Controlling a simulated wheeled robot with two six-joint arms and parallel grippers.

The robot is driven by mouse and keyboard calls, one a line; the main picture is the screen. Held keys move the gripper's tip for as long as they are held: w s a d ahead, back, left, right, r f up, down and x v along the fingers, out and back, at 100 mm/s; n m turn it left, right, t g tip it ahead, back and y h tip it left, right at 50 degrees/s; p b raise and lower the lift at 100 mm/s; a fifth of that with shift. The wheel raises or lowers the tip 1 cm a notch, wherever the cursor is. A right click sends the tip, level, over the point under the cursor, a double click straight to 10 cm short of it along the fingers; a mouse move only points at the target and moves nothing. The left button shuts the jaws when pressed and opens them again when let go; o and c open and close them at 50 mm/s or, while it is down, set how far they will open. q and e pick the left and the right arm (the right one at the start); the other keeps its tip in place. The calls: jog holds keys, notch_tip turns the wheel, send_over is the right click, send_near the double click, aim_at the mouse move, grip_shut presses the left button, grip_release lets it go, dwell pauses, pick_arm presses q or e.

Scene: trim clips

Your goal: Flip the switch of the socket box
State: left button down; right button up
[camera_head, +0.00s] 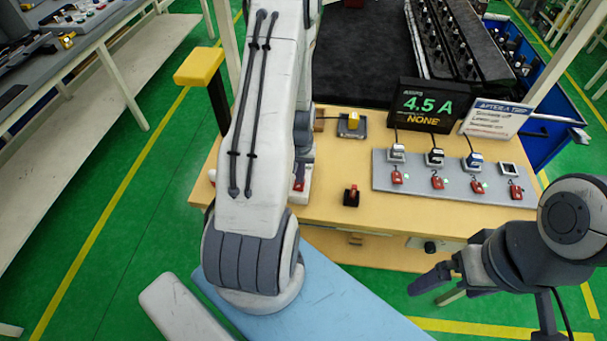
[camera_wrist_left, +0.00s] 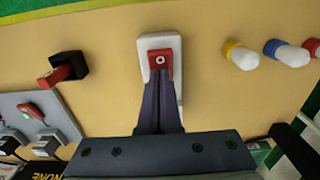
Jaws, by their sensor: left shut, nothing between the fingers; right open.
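A white socket box with a red switch marked with a ring (camera_wrist_left: 162,62) lies on the wooden table. In the head view only a bit of its red part (camera_head: 299,185) shows beside my left arm. My left gripper (camera_wrist_left: 161,84) is shut and empty, its fingertips over the near end of the red switch. I cannot tell whether they touch it. My right gripper (camera_head: 430,281) is open and empty, in front of the table's front edge at the right.
A black block with a red lever (camera_head: 351,196) stands right of the socket box. A grey panel (camera_head: 381,172) carries several plugs and red switches. Behind it stand a display (camera_head: 427,106) reading 4.5 A and NONE, and a card (camera_head: 496,120). A yellow-topped device (camera_head: 352,122) sits further back.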

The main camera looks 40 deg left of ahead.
pick_arm(q)
jog(key=shift+r, duration=0.1)
jog(key=shift+w+r+p, duration=0.1)
jog(key=shift+r+p, duration=0.25)
jog(key=shift+p, duration=0.05)
jog(key=r, duration=0.1)
jog(key=r+p, duration=0.1)
jog(key=w+r+p, duration=0.1)
jog(key=r, duration=0.1)
jog(key=shift+a, duration=0.35)
notch_tip(320, 180, up, 9)
jog(key=w+b, duration=0.1)
jog(key=b, duration=0.1)
jog(key=shift+w+a, duration=0.15)
jog(key=shift+a, duration=0.25)
jog(key=shift+f, duration=0.1)
